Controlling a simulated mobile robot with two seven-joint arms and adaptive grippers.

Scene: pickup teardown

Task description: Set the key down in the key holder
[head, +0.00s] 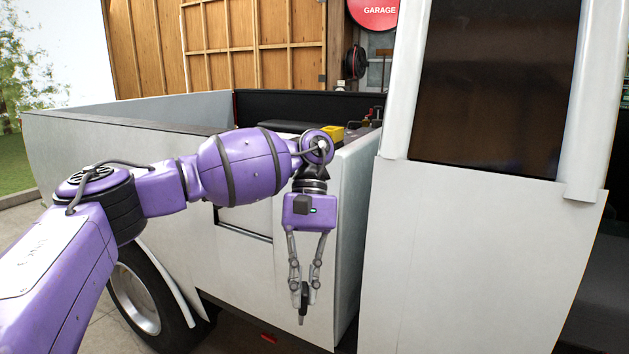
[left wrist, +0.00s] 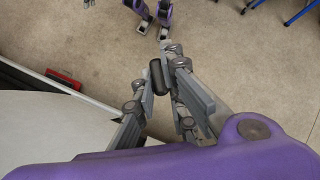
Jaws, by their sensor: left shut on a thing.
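My left gripper (head: 303,297) hangs pointing down in front of the white truck's side, in the middle of the head view. It is shut on the key (head: 304,293), a small dark piece with a narrow tip below the fingers. In the left wrist view, the black key head (left wrist: 158,77) sits between the fingertips of the left gripper (left wrist: 158,72), above the floor. I cannot make out the key holder in either view. My right gripper is not identifiable in these frames.
The white truck (head: 95,137) fills much of the head view, with a wheel (head: 138,300) at lower left. A light cab panel (head: 480,260) with a dark window (head: 495,80) stands at right. A yellow item (head: 332,133) lies in the bed. The concrete floor (left wrist: 60,35) has free room.

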